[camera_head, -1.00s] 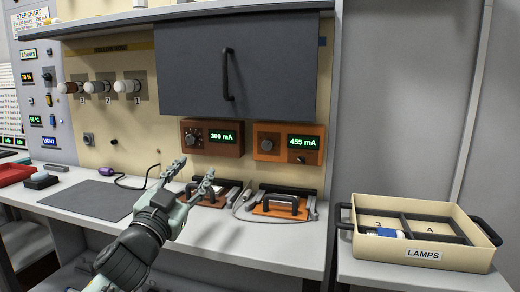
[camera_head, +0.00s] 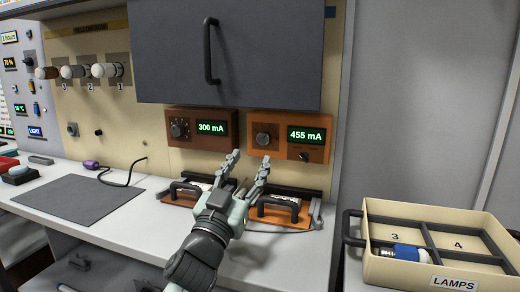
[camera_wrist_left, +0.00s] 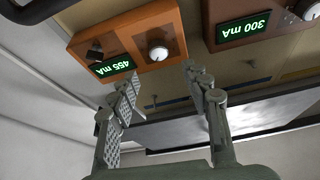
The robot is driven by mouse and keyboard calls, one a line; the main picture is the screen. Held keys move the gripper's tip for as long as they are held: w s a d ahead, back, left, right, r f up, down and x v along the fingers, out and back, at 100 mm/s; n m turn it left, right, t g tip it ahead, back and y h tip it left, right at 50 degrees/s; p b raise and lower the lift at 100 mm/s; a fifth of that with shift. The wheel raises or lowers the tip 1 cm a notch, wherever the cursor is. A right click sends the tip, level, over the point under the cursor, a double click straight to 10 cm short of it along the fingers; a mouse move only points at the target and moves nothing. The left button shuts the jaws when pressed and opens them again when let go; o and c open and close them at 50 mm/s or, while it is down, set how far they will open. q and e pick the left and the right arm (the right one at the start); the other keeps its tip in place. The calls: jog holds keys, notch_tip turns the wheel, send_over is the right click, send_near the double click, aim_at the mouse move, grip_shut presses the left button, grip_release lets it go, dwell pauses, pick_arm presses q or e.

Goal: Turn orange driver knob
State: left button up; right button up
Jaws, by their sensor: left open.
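The orange driver (camera_head: 290,154) is mounted on the back wall, with a green display reading 455 mA and a small black switch (camera_head: 304,156). Its round knob (camera_head: 263,139) is on the left of its front. In the left wrist view, which is upside down, the knob (camera_wrist_left: 158,53) is pale and lies just beyond the fingertips. My left gripper (camera_head: 250,158) is open and empty, its fingers pointing up just below and in front of the knob, apart from it. My right gripper is not in view.
A brown driver (camera_head: 203,145) reading 300 mA sits left of the orange one. A grey cabinet door (camera_head: 225,60) hangs above. Handled fixtures (camera_head: 277,209) lie on the bench below. A lamp tray (camera_head: 411,268) stands at right; a dark mat (camera_head: 78,203) at left.

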aim_at(262, 141)
pick_arm(q)
jog(key=x, duration=0.5)
jog(key=p+x, duration=0.1)
jog(key=x, duration=0.1)
jog(key=shift+w+d+f, duration=0.15)
jog(key=shift+w+f, duration=0.1)
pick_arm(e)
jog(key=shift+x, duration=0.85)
pick_arm(q)
jog(key=shift+c, duration=0.5)
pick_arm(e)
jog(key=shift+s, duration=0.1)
pick_arm(q)
grip_shut()
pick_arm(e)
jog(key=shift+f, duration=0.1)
